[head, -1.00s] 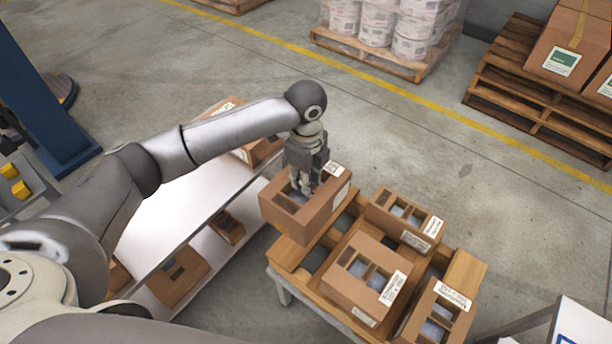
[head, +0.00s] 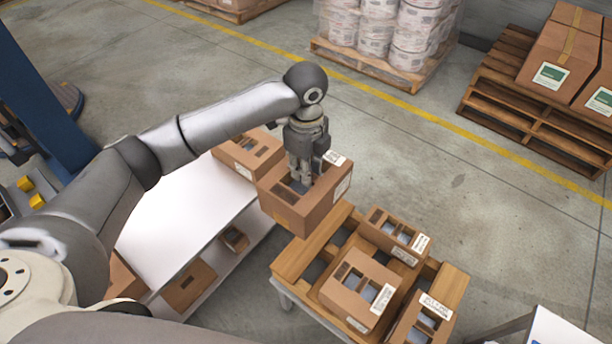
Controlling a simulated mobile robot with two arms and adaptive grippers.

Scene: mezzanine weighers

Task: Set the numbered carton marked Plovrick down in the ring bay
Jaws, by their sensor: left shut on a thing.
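My left gripper (head: 300,183) points down and is shut on a brown carton (head: 297,213) with cut-out openings in its top and white labels on its right side. The label's words are too small to read, so I cannot tell whether it is marked Plovrick. The carton is upright, at the far left corner of a slatted wooden stand (head: 296,262), and appears raised above it. Several similar labelled cartons stand there: a far one (head: 397,235), a middle one (head: 355,290) and a near right one (head: 422,322). I cannot make out a ring bay. My right gripper is not in view.
A white-topped bench (head: 165,215) is at left, with a carton (head: 248,153) at its far end and cartons (head: 190,285) on its lower shelf. Wrapped tubs (head: 385,30) and large boxes (head: 558,55) stand on pallets behind. Floor beyond the stand is clear.

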